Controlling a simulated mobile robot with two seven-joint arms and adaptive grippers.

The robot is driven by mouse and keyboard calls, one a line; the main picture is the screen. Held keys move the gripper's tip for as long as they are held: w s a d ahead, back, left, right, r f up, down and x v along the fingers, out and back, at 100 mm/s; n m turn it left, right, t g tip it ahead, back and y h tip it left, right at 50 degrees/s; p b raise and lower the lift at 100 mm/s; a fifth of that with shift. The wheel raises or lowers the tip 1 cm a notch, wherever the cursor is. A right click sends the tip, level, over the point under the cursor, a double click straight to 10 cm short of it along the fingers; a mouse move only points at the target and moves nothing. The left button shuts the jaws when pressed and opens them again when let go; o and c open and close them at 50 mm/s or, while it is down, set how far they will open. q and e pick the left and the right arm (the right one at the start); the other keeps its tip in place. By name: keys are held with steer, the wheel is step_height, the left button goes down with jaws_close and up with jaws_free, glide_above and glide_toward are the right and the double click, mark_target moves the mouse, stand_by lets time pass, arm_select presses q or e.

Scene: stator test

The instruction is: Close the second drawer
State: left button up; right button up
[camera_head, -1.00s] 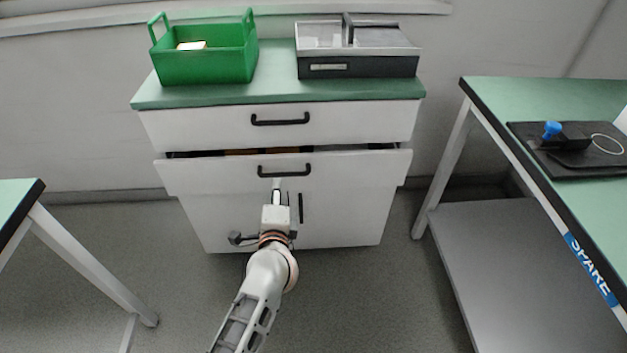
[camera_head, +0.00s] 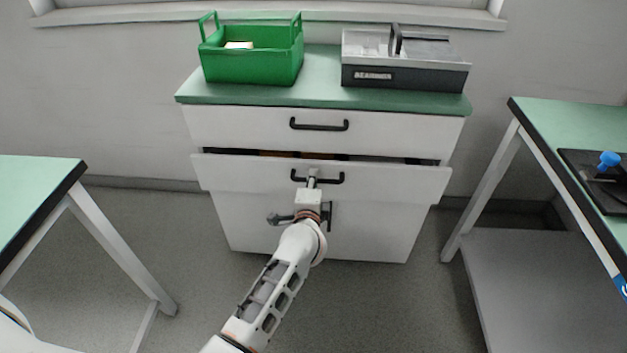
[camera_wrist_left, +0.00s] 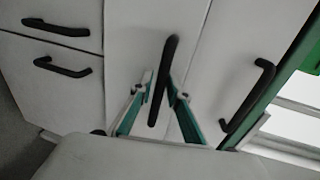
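The second drawer (camera_head: 395,180) is the white front below the top drawer. It stands slightly out, with a dark gap along its top edge. Its black bar handle (camera_head: 333,178) is partly covered by my left gripper (camera_head: 312,176). In the left wrist view the second drawer's handle (camera_wrist_left: 170,57) runs between the two fingers of my left gripper (camera_wrist_left: 161,82). The tips lie close on either side of the bar, and the gripper looks shut on it. The drawer's contents are mostly hidden. My right gripper is in neither view.
The top drawer (camera_head: 230,128) above is shut. On the green top (camera_head: 325,95) stand a green basket (camera_head: 255,68) and a grey toolbox (camera_head: 405,77). Tables stand at the left (camera_head: 35,190) and right (camera_head: 545,120). Open floor lies between them.

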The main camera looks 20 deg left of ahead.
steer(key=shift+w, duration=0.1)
arm_select(q)
jaws_close()
steer(key=w, duration=0.1)
steer(key=w+a+b, duration=0.1)
steer(key=w, duration=0.2)
steer(key=shift+w+a+r+b, duration=0.15)
steer(key=shift+r+b, duration=0.1)
steer(key=shift+b, duration=0.05)
jaws_free()
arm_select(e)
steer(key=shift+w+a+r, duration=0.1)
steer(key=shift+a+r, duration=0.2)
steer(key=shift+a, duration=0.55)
arm_select(q)
steer(key=shift+f, duration=0.1)
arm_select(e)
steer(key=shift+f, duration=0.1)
